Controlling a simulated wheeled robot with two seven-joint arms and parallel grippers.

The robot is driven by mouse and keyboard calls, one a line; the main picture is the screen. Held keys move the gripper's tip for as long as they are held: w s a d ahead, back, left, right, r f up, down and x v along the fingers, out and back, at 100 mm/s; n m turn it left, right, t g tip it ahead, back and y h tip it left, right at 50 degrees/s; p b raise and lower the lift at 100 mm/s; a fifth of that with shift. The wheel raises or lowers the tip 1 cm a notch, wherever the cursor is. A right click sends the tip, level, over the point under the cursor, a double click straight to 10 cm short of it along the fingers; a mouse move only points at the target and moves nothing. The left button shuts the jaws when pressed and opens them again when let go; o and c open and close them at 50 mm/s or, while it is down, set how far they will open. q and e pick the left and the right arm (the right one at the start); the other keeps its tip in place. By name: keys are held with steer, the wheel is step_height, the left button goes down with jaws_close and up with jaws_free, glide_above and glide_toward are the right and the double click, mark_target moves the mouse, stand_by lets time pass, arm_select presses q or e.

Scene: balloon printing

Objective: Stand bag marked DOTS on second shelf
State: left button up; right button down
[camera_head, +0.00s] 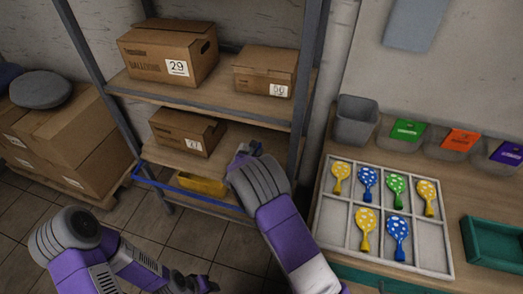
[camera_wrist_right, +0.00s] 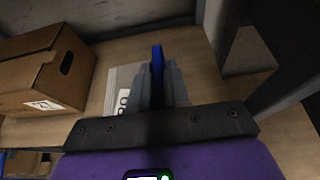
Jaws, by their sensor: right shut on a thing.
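My right gripper (camera_head: 246,152) reaches into the right end of the shelf with the small box, below the two larger boxes. In the right wrist view its fingers (camera_wrist_right: 157,85) are shut on a narrow blue thing (camera_wrist_right: 157,57), seen edge-on. A pale grey panel (camera_wrist_right: 122,88) with partly hidden dark characters shows beside and behind the fingers; I cannot tell whether it belongs to the held thing. The word DOTS is not readable. The middle shelf board (camera_head: 215,158) also shows in the right wrist view (camera_wrist_right: 200,50). My left gripper (camera_head: 204,284) is low at the bottom edge, its jaws unclear.
A small carton (camera_head: 187,132) stands left of my right gripper; a carton also shows in the wrist view (camera_wrist_right: 45,75). Boxes stand on the shelf above. A grey post (camera_head: 308,80) bounds the right. A yellow bin (camera_head: 203,186) sits lower. A balloon tray (camera_head: 345,246) lies right.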

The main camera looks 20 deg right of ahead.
steer(key=w+d, duration=0.1)
steer(key=w, duration=0.1)
steer(key=w+d, duration=0.3)
steer(key=w, duration=0.1)
steer(key=shift+w+d, duration=0.25)
steer(key=shift+w, duration=0.1)
step_height(320, 180, down, 7)
steer(key=b, duration=0.2)
steer(key=shift+b, duration=0.3)
steer(key=shift+w+d, duration=0.1)
steer(key=shift+w, duration=0.05)
steer(key=shift+f+b, duration=0.2)
steer(key=shift+b, duration=0.1)
steer(key=c, duration=1.1)
jaws_free()
steer(key=shift+r, duration=0.1)
steer(key=shift+r, duration=0.1)
